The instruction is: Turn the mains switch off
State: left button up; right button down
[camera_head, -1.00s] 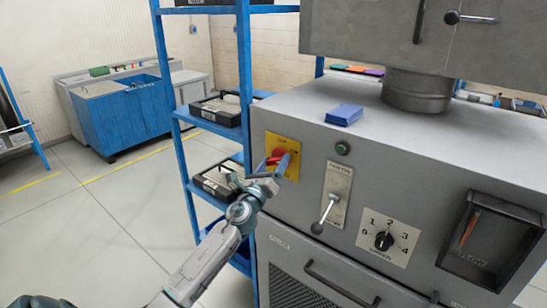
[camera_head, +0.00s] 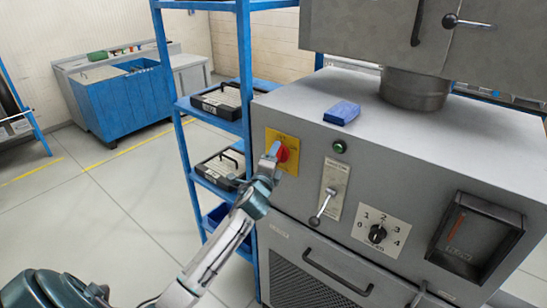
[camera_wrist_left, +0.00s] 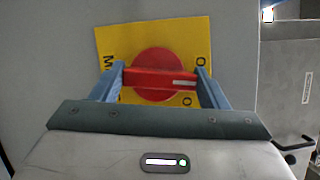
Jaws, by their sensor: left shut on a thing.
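The mains switch is a red rotary knob (camera_head: 284,155) on a yellow plate (camera_head: 292,169), at the left of the grey machine's front. In the left wrist view its red bar (camera_wrist_left: 160,78) lies across the picture, with a pale mark near its right end. The yellow plate (camera_wrist_left: 180,30) shows behind it, its lettering partly hidden. My left gripper (camera_head: 277,154) is at the knob. In the left wrist view the blue fingers of my left gripper (camera_wrist_left: 160,82) are shut on the two ends of the bar. My right gripper is in neither view.
A green lamp (camera_head: 339,146), a lever (camera_head: 322,206) and a numbered dial (camera_head: 377,233) sit right of the switch. A blue box (camera_head: 342,113) lies on the machine top. A blue shelf rack (camera_head: 245,70) with black cases stands close left. Floor further left is clear.

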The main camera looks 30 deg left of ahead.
pick_arm(q)
jog(key=shift+n+g, duration=0.3)
jog(key=shift+n, duration=0.7)
jog(key=o, duration=1)
jog(key=shift+a, duration=0.1)
jog(key=b+v, duration=0.4)
jog(key=v, duration=0.6)
jog(key=shift+s+b, duration=0.35)
jog(key=shift+s, duration=0.05)
